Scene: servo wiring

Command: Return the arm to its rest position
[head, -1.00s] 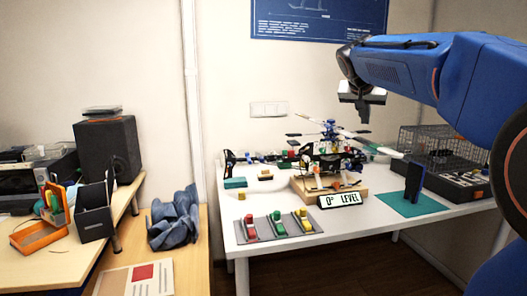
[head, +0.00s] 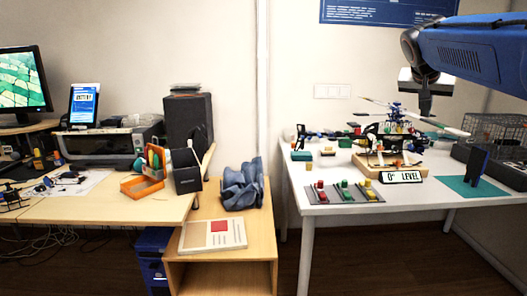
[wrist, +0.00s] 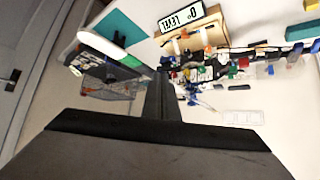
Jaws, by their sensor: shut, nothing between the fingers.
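My arm reaches in from the right edge of the head view, raised above the white table (head: 300,190). My gripper (head: 425,104) hangs at its end, pointing down, with its fingers together and nothing held. It hangs in front of the wall, above and apart from the model helicopter (head: 395,125). In the wrist view, the dark fingers (wrist: 160,95) show as one narrow bar over the scene. The helicopter stands on a wooden stand with a "0° LEVEL" sign (head: 401,177), which also shows in the wrist view (wrist: 181,16).
On the white table are a grey tray (head: 328,195) with coloured pieces, a teal mat (head: 455,190) and a wire cage (head: 495,138). To the left, a wooden desk (head: 110,208) holds a printer, a speaker (head: 188,125) and an orange holder. Floor shows between the furniture.

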